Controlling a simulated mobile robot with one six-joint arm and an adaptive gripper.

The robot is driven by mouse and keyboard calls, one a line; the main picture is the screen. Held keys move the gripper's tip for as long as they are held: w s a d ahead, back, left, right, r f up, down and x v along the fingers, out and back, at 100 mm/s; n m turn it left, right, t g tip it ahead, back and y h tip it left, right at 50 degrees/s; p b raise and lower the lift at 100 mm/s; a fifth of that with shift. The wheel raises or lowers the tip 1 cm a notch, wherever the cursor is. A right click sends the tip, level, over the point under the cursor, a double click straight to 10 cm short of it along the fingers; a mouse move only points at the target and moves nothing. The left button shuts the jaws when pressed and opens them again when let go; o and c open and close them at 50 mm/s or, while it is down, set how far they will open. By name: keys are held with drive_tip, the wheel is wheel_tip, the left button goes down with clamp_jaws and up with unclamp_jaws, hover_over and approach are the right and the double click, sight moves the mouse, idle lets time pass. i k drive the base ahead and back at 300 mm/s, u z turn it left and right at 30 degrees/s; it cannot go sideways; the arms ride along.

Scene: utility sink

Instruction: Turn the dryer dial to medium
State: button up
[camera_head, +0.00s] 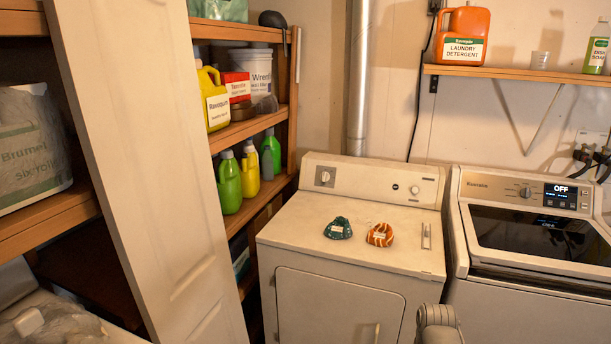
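The white dryer (345,239) stands in the middle, with a closed front door and a back panel facing me. Its large round dial (325,177) is at the left end of that panel. The dial's markings are too small to read, so I cannot tell its setting. A smaller knob (414,190) sits at the right of the same panel, beside a dark round spot. A grey part of my arm shows at the bottom edge, in front of the dryer's right side. My gripper is not visible, and nothing touches the dial.
A green patterned item (338,228), an orange patterned item (380,235) and a small pale strip (426,236) lie on the dryer top. A washer (530,240) reading OFF stands at right. A white door panel (150,165) and loaded shelves (254,127) stand left.

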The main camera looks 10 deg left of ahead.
sight(325, 177)
drive_tip(key=u, duration=0.5)
drive_tip(key=i, duration=1)
drive_tip(key=z, duration=0.05)
